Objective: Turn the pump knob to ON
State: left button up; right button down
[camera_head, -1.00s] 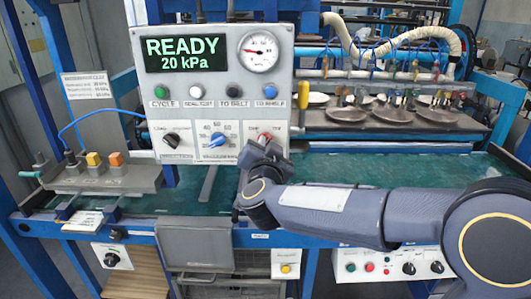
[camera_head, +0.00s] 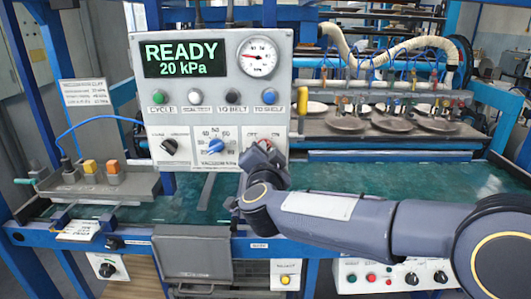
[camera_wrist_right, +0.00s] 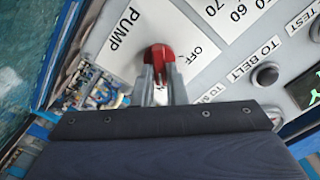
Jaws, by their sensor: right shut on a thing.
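The pump knob (camera_wrist_right: 160,52) is red and sits on the control panel's white plate marked PUMP, with OFF printed beside it. In the wrist view my right gripper (camera_wrist_right: 160,76) is shut on the knob, one finger on each side. In the head view only a little red of the knob (camera_head: 263,144) shows past my right gripper (camera_head: 259,151) at the panel's lower right. The ON mark and the knob's exact pointing are hidden or too small to tell. My left gripper is not in view.
The grey control panel (camera_head: 285,100) reads READY 20 kPa and carries a gauge (camera_head: 258,57). A blue dial (camera_head: 216,146) and a black knob (camera_head: 169,147) sit left of the pump knob. Several round buttons are above. A green belt (camera_head: 400,178) lies behind my arm.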

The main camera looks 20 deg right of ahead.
jog(key=c, duration=1.5)
grip_release()
jog(key=shift+o, duration=0.2)
jog(key=v, duration=0.7)
jog(key=shift+s+b, duration=0.3)
jog(key=shift+s, duration=0.1)
jog(key=shift+a, duration=0.15)
